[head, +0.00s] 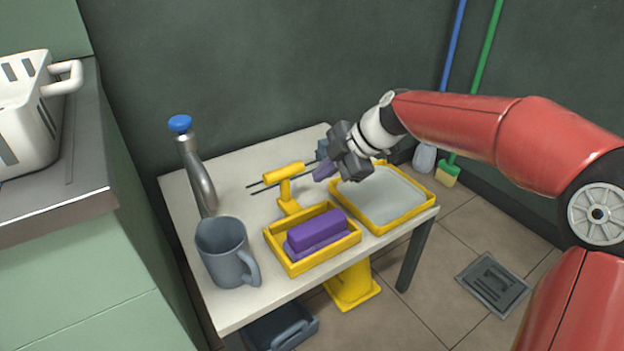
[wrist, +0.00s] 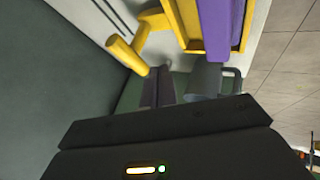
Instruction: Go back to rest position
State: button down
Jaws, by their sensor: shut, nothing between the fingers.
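My gripper (head: 326,171) hangs above the right back part of the table in the head view, near the yellow-rimmed tray. It is shut and holds nothing. In the wrist view the dark gripper body fills the lower part. My red arm reaches in from the right in the head view. Below and left of the gripper, a yellow box (head: 292,268) holds a purple block (head: 318,228). The purple block also shows at the top of the wrist view (wrist: 220,30). A yellow handle-like piece (head: 286,177) stands left of the gripper.
A counter with a white basket (head: 28,120) is at the left. Blue and green poles lean on the back wall. The tiled floor at right is mostly clear.

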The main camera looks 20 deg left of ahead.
jog(key=s+d+r+m+t+h+p, duration=0.2)
jog(key=s+d+r+m+h+p, duration=0.1)
jog(key=s+d+m, duration=0.8)
jog(key=s+d+r+m+t+h+p, duration=0.3)
jog(key=s+d+m, duration=0.9)
jog(key=d, duration=0.7)
jog(key=r+m+h+p, duration=0.1)
jog(key=m+h, duration=0.1)
jog(key=m, duration=0.1)
jog(key=shift+s+r, duration=0.15)
jog(key=shift+s, duration=0.15)
